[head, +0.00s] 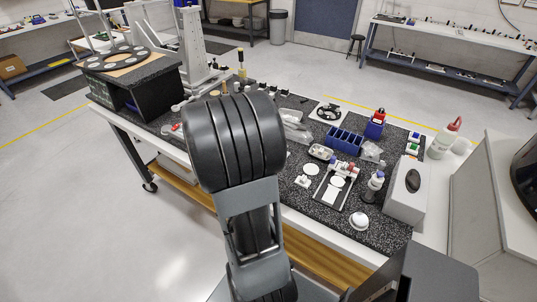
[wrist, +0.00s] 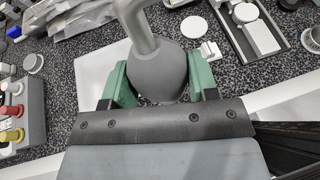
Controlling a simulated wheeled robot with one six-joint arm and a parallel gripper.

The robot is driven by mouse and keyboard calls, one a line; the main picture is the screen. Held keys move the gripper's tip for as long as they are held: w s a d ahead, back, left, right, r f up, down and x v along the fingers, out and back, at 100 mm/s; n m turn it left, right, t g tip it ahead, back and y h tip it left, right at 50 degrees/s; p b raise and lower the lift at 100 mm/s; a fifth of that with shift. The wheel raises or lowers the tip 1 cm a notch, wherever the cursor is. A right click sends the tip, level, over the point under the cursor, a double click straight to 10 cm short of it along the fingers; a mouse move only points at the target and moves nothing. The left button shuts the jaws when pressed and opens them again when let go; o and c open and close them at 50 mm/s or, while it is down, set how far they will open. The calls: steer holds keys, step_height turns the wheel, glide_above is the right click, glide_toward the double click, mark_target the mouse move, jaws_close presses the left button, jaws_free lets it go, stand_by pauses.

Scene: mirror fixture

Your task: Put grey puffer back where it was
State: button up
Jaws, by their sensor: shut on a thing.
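The grey puffer (wrist: 158,72) is a rounded grey bulb with a paler nozzle that runs up out of the top of the wrist view. My gripper (wrist: 159,84) has green fingers, one on each side of the bulb, and is shut on it. A flat white piece (wrist: 92,68) shows behind the left finger on the black speckled mat (wrist: 62,95). I cannot tell how high the puffer is above the mat. In the head view my arm hides the gripper and the puffer.
At the left of the wrist view stands a grey rack (wrist: 33,115) with coloured-capped items. A fixture with white discs (wrist: 262,38) lies at upper right. In the head view a blue bin (head: 344,141), a white box (head: 405,200) and a wash bottle (head: 444,138) stand on the right.

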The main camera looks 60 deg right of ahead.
steer(key=w+d+f, duration=0.1)
steer(key=f, duration=0.1)
steer(key=w+d+f, duration=0.1)
steer(key=d+f, duration=0.1)
steer(key=w+d+f, duration=0.1)
steer(key=d+f, duration=0.1)
steer(key=shift+w+d+f, duration=0.15)
steer(key=shift+f, duration=0.15)
steer(key=shift+d+f+p, duration=0.1)
steer(key=shift+f+p, duration=0.45)
steer(key=shift+f, duration=1)
steer(key=shift+f, duration=0.15)
steer(key=o, duration=0.6)
steer(key=shift+o, duration=0.2)
